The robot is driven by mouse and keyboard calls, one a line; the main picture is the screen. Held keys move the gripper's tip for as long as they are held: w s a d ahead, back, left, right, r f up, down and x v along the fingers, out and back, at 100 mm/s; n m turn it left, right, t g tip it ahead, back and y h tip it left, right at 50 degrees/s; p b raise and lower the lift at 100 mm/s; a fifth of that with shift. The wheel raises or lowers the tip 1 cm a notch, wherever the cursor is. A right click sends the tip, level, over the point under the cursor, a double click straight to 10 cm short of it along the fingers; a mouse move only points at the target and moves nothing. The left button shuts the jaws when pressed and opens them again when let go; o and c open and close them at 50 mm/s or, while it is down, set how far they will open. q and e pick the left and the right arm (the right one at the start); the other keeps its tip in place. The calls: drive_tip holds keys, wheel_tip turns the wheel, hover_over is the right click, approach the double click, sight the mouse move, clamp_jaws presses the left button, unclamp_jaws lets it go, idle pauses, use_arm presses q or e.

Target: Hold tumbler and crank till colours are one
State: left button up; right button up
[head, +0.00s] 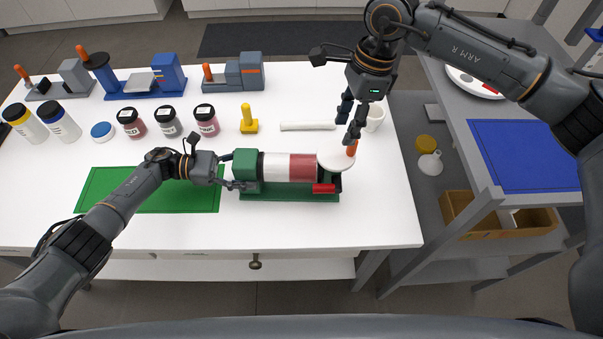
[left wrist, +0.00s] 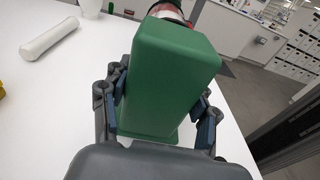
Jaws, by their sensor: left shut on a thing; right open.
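The tumbler's green base (head: 290,196) stands on the white table, with a green end block (head: 246,166) at its left. Its drum lies level and shows a white part (head: 276,167) on the left and a red part (head: 303,168) on the right, with a clear border between them. At the right end is a white crank disc (head: 335,159) with an upright orange handle (head: 352,147). My left gripper (head: 234,171) is shut on the green end block, which fills the left wrist view (left wrist: 170,75). My right gripper (head: 350,119) is open, its fingers just above the orange handle; contact is unclear.
A green mat (head: 150,205) lies under my left arm. Blue (head: 168,75) and grey (head: 245,73) devices line the back. A grey side table is at right.

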drive_tip(key=shift+w+d+n+t+h, duration=0.1)
drive_tip(key=shift+d+n+t+h, duration=0.25)
drive_tip(key=shift+d+h, duration=0.45)
drive_tip(key=shift+d+f, duration=0.1)
drive_tip(key=shift+f, duration=3.5)
